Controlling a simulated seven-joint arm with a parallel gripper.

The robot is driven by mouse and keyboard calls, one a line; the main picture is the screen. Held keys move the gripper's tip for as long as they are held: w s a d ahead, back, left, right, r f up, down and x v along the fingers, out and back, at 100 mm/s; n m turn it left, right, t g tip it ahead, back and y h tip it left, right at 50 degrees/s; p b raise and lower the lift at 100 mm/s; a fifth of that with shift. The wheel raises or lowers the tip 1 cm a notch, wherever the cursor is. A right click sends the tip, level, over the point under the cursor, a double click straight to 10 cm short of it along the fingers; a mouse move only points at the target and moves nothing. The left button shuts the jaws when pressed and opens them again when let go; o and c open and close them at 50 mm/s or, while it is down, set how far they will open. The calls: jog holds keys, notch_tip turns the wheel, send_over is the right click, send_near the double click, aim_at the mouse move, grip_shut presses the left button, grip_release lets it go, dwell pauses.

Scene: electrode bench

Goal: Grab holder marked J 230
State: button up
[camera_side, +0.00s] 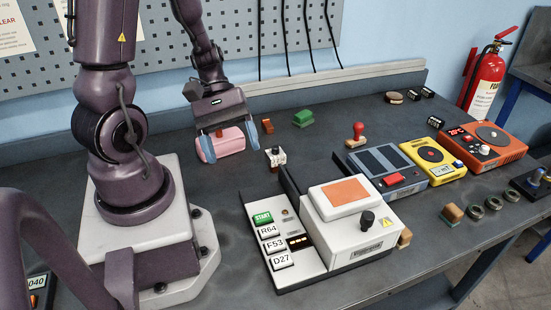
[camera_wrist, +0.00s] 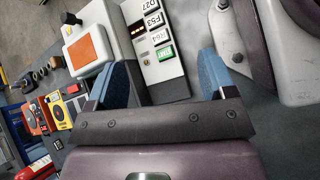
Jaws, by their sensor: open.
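No label reading J 230 can be made out in either view. Small black blocks with white markings stand at the right rear of the bench, one (camera_side: 414,94) beside another (camera_side: 428,93) and a third (camera_side: 435,122) nearer; their text is too small to read. A partly cut-off label ending in 040 (camera_side: 36,283) shows at the lower left. In the wrist view my gripper (camera_wrist: 158,58) shows nothing clasped; the pink block is not seen there.
A white console (camera_side: 340,215) with an orange pad and a panel labelled START, R64, F53 and D27 (camera_side: 275,245) fills the centre front. Grey, yellow (camera_side: 432,160) and orange-red (camera_side: 485,148) devices stand to the right. A red stamp (camera_side: 357,134) and green block (camera_side: 303,118) stand behind.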

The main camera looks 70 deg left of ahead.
notch_tip(320, 180, down, 3)
jog(key=w+n+t+h, duration=0.1)
jog(key=n+t+h, duration=0.1)
jog(key=n+t, duration=0.35)
jog(key=n+t+y, duration=0.8)
jog(key=n+y, duration=0.4)
jog(key=n, duration=0.5)
send_near(272, 151)
jog(key=shift+m+g, duration=0.25)
jog(key=x, duration=1.1)
jog(key=shift+w, duration=0.35)
jog(key=shift+c, duration=0.2)
jog(key=c, duration=1.3)
jog(key=shift+o, duration=0.2)
